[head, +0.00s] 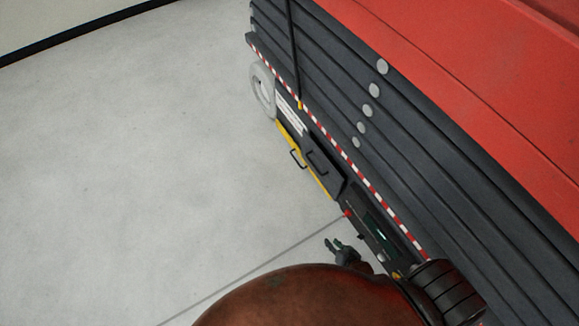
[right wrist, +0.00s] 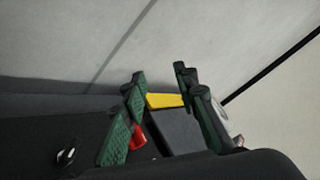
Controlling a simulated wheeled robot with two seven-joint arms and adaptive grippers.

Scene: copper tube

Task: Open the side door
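A large machine with a red top (head: 470,75) and dark ribbed side (head: 345,95) runs diagonally across the head view. Low on its side is a dark panel, seemingly the side door (head: 325,178), with black handles (head: 297,158) and a yellow lower edge (head: 318,180). The yellow edge also shows in the right wrist view (right wrist: 166,101), beyond my fingers. My right gripper (head: 333,242) is low beside the machine, nearer than the panel and apart from it. In the right wrist view its green-padded fingers (right wrist: 160,75) are spread, with nothing clasped between them. My left gripper is out of view.
A red-and-white striped strip (head: 352,166) runs along the machine's lower side. A small red part (head: 347,213) sits near my right gripper; a red part also shows in the right wrist view (right wrist: 138,137). The grey floor (head: 130,150) to the left is clear.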

